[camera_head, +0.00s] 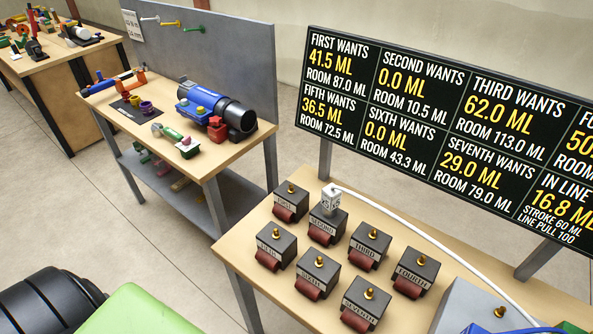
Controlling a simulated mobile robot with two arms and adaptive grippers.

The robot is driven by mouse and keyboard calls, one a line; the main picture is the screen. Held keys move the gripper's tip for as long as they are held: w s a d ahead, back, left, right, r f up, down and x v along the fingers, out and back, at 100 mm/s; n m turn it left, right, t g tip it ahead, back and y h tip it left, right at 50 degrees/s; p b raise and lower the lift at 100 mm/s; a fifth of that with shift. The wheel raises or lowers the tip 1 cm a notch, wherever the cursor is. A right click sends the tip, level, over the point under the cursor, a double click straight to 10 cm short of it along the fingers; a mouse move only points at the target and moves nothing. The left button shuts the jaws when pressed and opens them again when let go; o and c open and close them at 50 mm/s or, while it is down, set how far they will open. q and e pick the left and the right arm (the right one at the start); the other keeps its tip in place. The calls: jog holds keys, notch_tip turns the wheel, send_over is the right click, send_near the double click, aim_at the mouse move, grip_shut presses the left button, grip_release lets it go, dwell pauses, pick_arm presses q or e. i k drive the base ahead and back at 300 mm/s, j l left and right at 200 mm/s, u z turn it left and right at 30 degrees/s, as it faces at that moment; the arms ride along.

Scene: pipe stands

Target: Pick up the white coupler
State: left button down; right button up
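The white coupler (331,199) is a small white block with dark marks on its faces. It sits upright on top of the dark block labelled SECOND (322,228), where the other labelled blocks show a brass fitting. A white hose (420,232) runs from the coupler's top in an arc to the lower right, over the table. Neither of my grippers is in view, and nothing is seen touching the coupler.
Dark blocks with brass fittings and red rollers, such as THIRD (370,247) and FIRST (291,197), stand close around it on the wooden table (240,243). A black readout board (440,130) rises behind. A grey box (470,305) and blue hose are at lower right.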

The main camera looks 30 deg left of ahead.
aim_at(331, 199)
jog(key=i+l+u, duration=0.1)
jog(key=u, duration=0.65)
